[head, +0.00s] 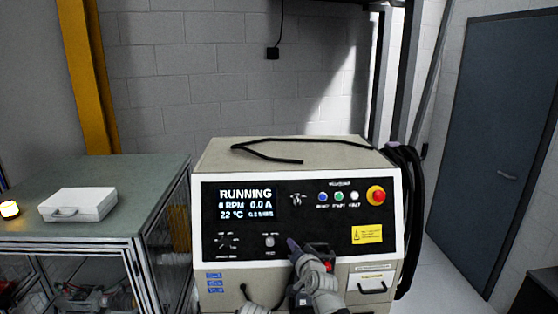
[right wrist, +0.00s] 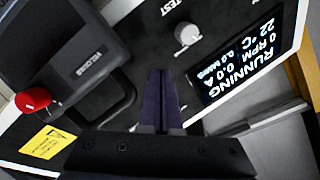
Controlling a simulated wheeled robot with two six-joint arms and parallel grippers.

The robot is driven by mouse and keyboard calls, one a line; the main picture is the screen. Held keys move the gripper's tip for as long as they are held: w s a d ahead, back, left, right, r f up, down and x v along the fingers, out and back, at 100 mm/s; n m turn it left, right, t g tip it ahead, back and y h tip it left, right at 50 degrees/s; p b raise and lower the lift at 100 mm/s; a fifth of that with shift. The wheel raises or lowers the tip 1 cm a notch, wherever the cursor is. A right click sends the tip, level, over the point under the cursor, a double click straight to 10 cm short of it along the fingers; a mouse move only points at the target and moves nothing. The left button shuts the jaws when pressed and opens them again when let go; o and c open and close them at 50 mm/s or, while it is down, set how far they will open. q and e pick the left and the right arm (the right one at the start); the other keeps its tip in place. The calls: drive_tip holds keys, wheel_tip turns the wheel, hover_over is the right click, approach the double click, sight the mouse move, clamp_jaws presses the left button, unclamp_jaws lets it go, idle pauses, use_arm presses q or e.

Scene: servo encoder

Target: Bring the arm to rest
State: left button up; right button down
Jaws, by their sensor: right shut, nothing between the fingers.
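My right gripper (head: 293,245) is raised in front of the lower middle of a beige machine's black control panel (head: 305,215). In the right wrist view its two dark fingers (right wrist: 160,95) lie together with nothing between them. The fingertips point toward the panel beside a round grey knob (right wrist: 188,35); whether they touch the panel I cannot tell. A dark block with a handle (right wrist: 75,55) and a red knob (right wrist: 33,99) stands close beside the fingers. My left gripper does not show.
The screen (head: 246,205) reads RUNNING, 0 RPM, 0.0 A. A red emergency button (head: 376,195) is at the panel's upper right. Black cables (head: 412,220) hang on the machine's right side. A white case (head: 72,204) lies on the green-topped bench (head: 140,170) at left.

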drive_tip(key=s+a+f+n+g+b, duration=0.1)
drive_tip(key=s+a+f+n+g, duration=0.3)
drive_tip(key=s+f, duration=0.4)
drive_tip(key=s+a+f+n+g+b, duration=0.1)
drive_tip(key=s+a+f+n+g, duration=0.15)
drive_tip(key=s+f+g, duration=0.4)
use_arm(q)
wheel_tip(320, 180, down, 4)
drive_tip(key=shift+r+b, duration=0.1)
drive_tip(key=shift+b, duration=0.6)
use_arm(e)
drive_tip(key=s+d+f+n+g+h, duration=0.1)
drive_tip(key=s+d+f+g+h, duration=0.1)
drive_tip(key=s, duration=0.6)
drive_tip(key=s+d+f+n+g+h, duration=0.2)
drive_tip(key=s+d+f+g, duration=0.1)
drive_tip(key=s, duration=0.4)
drive_tip(key=shift+s+d+f+h, duration=0.4)
drive_tip(key=shift+d+f, duration=0.2)
drive_tip(key=shift+f, duration=0.15)
drive_tip(key=shift+w, duration=0.1)
